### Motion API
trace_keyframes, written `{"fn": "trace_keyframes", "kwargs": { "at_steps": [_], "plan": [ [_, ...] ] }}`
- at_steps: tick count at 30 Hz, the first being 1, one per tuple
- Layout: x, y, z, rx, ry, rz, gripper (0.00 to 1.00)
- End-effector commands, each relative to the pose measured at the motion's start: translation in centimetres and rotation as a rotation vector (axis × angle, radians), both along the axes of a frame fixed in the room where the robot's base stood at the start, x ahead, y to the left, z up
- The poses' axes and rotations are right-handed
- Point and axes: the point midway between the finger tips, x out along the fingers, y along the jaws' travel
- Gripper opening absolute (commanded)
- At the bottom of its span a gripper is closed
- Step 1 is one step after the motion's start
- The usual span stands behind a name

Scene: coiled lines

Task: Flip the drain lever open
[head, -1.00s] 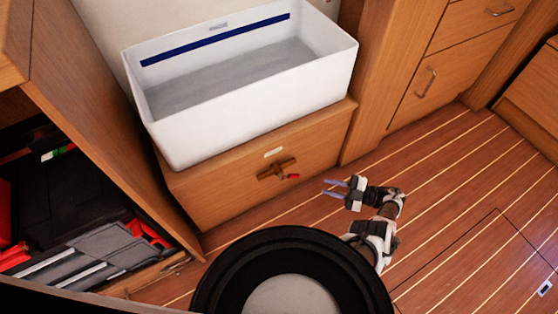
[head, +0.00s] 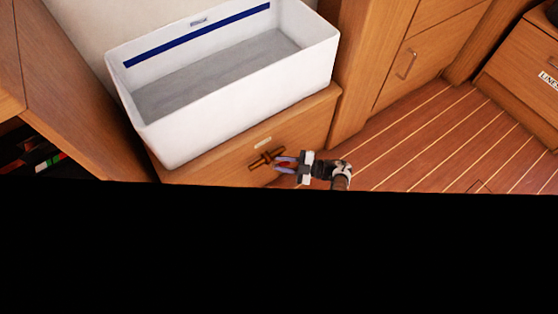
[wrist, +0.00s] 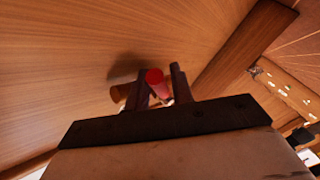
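The drain lever is a brown fitting (head: 263,161) with a red-tipped handle, on the wooden front below the white basin (head: 225,95). In the wrist view the red handle (wrist: 155,80) points towards the camera, and a brown round part (wrist: 120,93) shows to its left. My gripper (head: 284,164) is at the lever, reaching in from the right. In the wrist view my gripper (wrist: 161,85) is open, one finger on each side of the red handle. The handle looks nearer the left finger; I cannot tell whether they touch.
Striped wooden floor (head: 440,140) is free right of my gripper. Black covers the lower part of the head view and hides the floor there.

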Motion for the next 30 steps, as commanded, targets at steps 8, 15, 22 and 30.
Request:
{"fn": "trace_keyframes", "kwargs": {
  "at_steps": [8, 15, 22, 30],
  "plan": [
    [0.14, 1.19, -0.02, 0.001, 0.000, -0.001, 0.23],
    [0.13, 1.16, -0.03, 0.000, 0.000, 0.000, 0.14],
    [0.13, 1.14, -0.03, 0.000, 0.000, 0.000, 0.00],
    [0.21, 1.03, 0.42, -0.027, -0.019, -0.001, 0.00]
  ]
}}
